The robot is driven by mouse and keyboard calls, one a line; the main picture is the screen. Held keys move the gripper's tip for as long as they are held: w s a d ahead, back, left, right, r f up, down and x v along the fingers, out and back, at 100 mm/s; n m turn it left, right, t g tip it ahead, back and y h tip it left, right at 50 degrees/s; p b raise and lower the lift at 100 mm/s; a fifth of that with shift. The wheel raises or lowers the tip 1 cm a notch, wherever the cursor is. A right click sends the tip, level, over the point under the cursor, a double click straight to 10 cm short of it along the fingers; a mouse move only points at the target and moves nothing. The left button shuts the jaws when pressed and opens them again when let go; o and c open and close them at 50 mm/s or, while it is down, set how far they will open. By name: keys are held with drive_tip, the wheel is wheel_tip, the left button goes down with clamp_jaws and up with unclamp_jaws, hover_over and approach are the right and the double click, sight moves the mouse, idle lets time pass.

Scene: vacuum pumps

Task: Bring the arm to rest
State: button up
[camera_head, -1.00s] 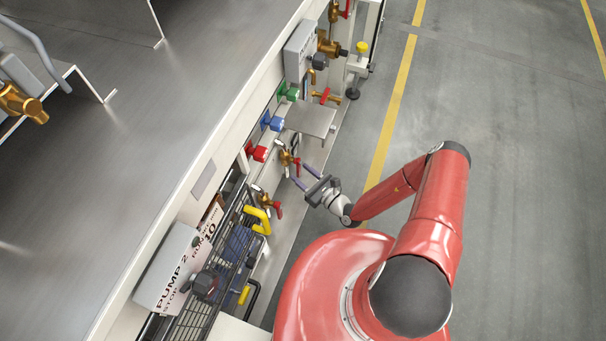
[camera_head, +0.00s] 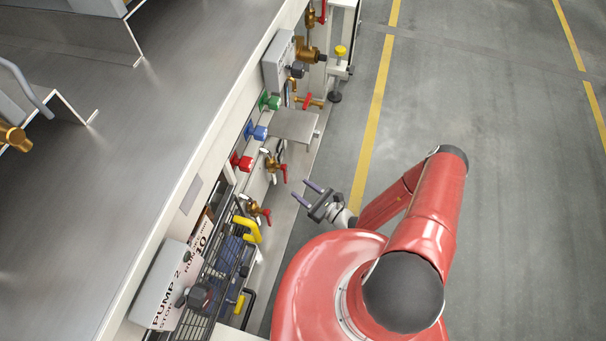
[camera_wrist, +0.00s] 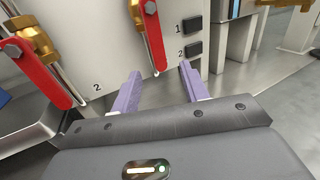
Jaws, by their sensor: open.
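My gripper (camera_head: 308,193) is open and empty in the head view, just right of the bench front, with its two purple fingers pointing up and left. My red arm (camera_head: 432,215) is bent above my red base. In the wrist view my gripper (camera_wrist: 157,90) shows its purple fingers well apart with nothing between them. A red-handled brass valve (camera_head: 276,165) is on the panel left of the fingers, apart from them in the head view. In the wrist view a red valve lever (camera_wrist: 152,35) hangs beyond the fingers.
A second red-handled valve (camera_head: 258,212) and a yellow handle (camera_head: 247,229) are lower on the panel. Red (camera_head: 241,162), blue (camera_head: 256,131) and green (camera_head: 269,102) knobs line the front. A small metal shelf (camera_head: 296,125) juts out. The floor (camera_head: 500,130) to the right is clear.

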wheel_tip(320, 180, up, 28)
drive_tip(key=s+d+n+g+h, duration=0.1)
drive_tip(key=s+d+n+g, duration=0.15)
drive_tip(key=n+g, duration=1.45)
drive_tip(key=s+d+r+n+t+h, duration=0.3)
drive_tip(key=s+r+h, duration=0.1)
drive_tip(key=r, duration=0.4)
drive_tip(key=s+d+r+n+t+h, duration=0.3)
drive_tip(key=s+r+h, duration=0.1)
drive_tip(key=r, duration=0.3)
drive_tip(key=s+d+r+n+t+h, duration=0.3)
drive_tip(key=s+r, duration=0.3)
drive_tip(key=r, duration=0.2)
drive_tip(key=shift+s+r+t+h, duration=0.2)
drive_tip(key=shift+r+t+h, duration=0.15)
drive_tip(key=shift+t+h, duration=0.3)
drive_tip(key=shift+c, duration=0.4)
